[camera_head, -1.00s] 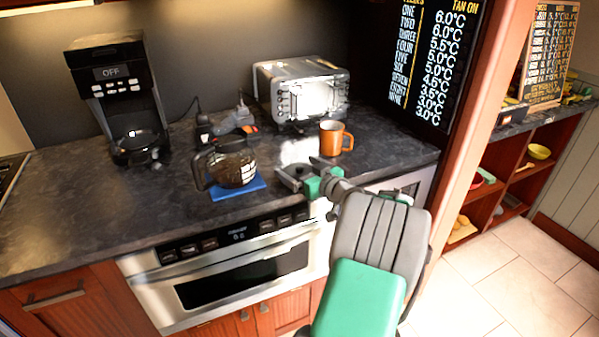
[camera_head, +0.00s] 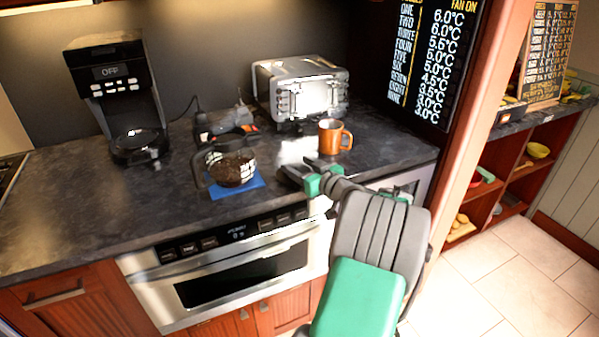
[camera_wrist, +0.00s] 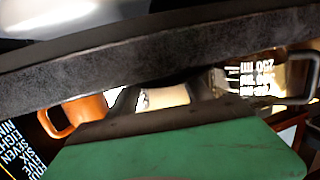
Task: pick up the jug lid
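The glass jug (camera_head: 234,171) stands upright on a blue mat (camera_head: 225,193) near the front of the counter, with its dark handle at the left. Its top (camera_head: 222,148) looks dark, but I cannot clearly make out the lid's outline. My gripper (camera_head: 296,168) is to the right of the jug, near the counter's front edge and apart from the jug. In the wrist view my two dark fingers (camera_wrist: 163,93) stand apart with nothing held between them. The jug (camera_wrist: 262,78) shows at the right there.
An orange mug (camera_head: 331,137) stands behind and right of my gripper; it also shows in the wrist view (camera_wrist: 82,113). A silver toaster (camera_head: 300,92) and a coffee machine (camera_head: 118,95) stand at the back. The microwave drawer (camera_head: 235,275) is below the counter. The left counter is clear.

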